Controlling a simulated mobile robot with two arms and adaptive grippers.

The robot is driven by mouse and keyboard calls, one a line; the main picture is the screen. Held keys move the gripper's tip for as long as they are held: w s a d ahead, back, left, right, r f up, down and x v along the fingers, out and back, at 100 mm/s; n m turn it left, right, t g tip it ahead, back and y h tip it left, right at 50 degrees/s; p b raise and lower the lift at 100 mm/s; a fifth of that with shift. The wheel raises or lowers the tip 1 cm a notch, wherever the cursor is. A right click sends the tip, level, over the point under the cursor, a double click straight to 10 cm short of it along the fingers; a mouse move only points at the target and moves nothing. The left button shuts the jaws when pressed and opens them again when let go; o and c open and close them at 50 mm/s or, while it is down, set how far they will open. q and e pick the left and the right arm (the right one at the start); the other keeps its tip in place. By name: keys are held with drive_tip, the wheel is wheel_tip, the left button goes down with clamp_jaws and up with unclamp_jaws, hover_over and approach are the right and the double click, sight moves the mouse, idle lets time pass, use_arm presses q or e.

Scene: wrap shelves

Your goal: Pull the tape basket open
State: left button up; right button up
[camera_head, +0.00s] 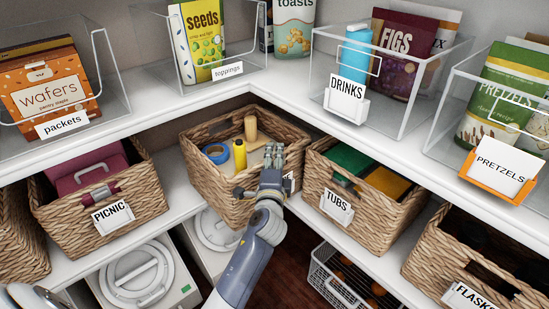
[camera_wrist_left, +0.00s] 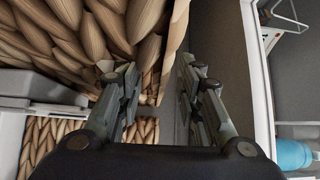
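The tape basket (camera_head: 213,188) is a woven basket in the shelf corner. It holds a blue ring-shaped roll (camera_head: 215,153), a yellow bottle-like item (camera_head: 240,155) and a tan item. Its white label is mostly hidden behind my gripper. My left gripper (camera_head: 274,152) is at the basket's front right, over the front rim. In the left wrist view, my left gripper (camera_wrist_left: 160,85) has its two fingers spread apart. Woven wall (camera_wrist_left: 120,25) fills the upper left and shows partly between the fingers; I cannot tell whether they touch it. My right gripper is not in view.
The picnic basket (camera_head: 140,195) stands to the left and the tubs basket (camera_head: 385,212) close to the right. An upper shelf edge (camera_head: 130,123) with clear bins runs above. Round-lidded containers (camera_head: 140,275) and a wire basket (camera_head: 340,285) sit below.

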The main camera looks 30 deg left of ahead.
use_arm(q)
drive_tip(key=v, duration=1.2)
drive_tip(key=shift+a, duration=0.1)
